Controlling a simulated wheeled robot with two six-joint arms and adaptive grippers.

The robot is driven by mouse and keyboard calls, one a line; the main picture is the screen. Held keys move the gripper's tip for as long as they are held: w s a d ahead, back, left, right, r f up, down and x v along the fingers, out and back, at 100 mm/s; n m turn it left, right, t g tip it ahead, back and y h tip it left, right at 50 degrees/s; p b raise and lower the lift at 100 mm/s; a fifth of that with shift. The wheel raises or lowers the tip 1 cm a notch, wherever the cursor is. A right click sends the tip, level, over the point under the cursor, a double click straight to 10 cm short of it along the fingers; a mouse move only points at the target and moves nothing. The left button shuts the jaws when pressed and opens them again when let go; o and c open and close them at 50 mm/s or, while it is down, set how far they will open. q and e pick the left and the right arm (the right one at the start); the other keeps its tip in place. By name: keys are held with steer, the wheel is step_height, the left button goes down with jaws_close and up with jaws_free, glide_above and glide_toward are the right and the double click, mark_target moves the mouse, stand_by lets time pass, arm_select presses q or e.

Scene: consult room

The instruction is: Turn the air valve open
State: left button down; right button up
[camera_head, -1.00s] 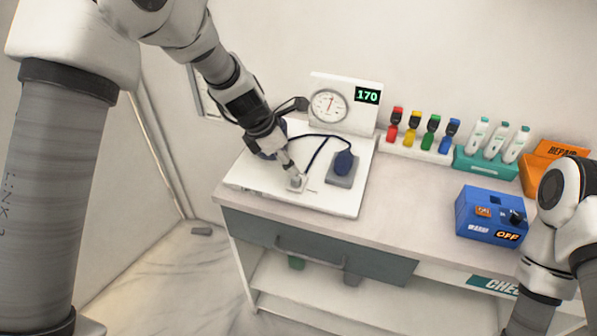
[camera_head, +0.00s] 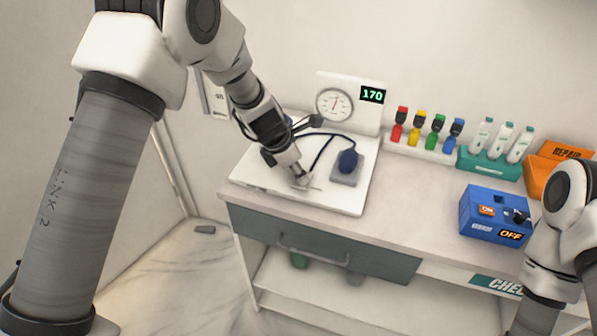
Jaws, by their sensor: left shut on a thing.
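My left gripper (camera_head: 302,178) reaches down to the front part of the white board (camera_head: 338,205) on the cabinet. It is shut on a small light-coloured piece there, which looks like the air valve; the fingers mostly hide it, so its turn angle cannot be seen. A dark blue bulb (camera_head: 348,161) rests on a grey pad to the right of the gripper, with a dark tube running from it. Behind stands a white panel with a round gauge (camera_head: 334,104) and a display (camera_head: 372,95) reading 170. My right gripper is not in view; only part of that arm shows at the right edge.
A rack with red, yellow, green and blue items (camera_head: 421,152), a teal holder with white bottles (camera_head: 490,164), an orange REPAIR bin (camera_head: 546,175) and a blue box reading OFF (camera_head: 490,212) stand to the right. The cabinet top (camera_head: 410,215) is clear between the board and the blue box.

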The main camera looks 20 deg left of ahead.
arm_select(q)
steer(key=shift+s+f, duration=0.1)
steer(key=shift+f, duration=0.05)
steer(key=m+p, duration=0.1)
steer(key=m, duration=0.1)
steer(key=m+g+p, duration=0.1)
steer(key=m, duration=0.1)
steer(key=shift+g+h+p, duration=0.3)
steer(key=m+g+p, duration=0.1)
steer(key=m, duration=0.2)
steer(key=shift+f+m+h, duration=0.1)
steer(key=shift+m+h, duration=0.2)
steer(key=shift+m, duration=0.1)
steer(key=m, duration=0.1)
steer(key=m+g, duration=0.1)
steer(key=m, duration=0.1)
steer(key=m+g, duration=0.1)
steer(key=shift+w+f+p, duration=0.1)
steer(key=shift+w+p, duration=0.15)
steer(key=shift+p, duration=0.15)
steer(key=m+g, duration=0.1)
steer(key=m, duration=0.2)
steer(key=m+g+y, duration=0.1)
steer(key=m, duration=0.2)
steer(key=shift+w+d+b, duration=0.1)
steer(key=shift+b, duration=0.2)
steer(key=shift+y, duration=0.3)
steer(key=c, duration=1)
jaws_free()
steer(key=shift+w, duration=0.15)
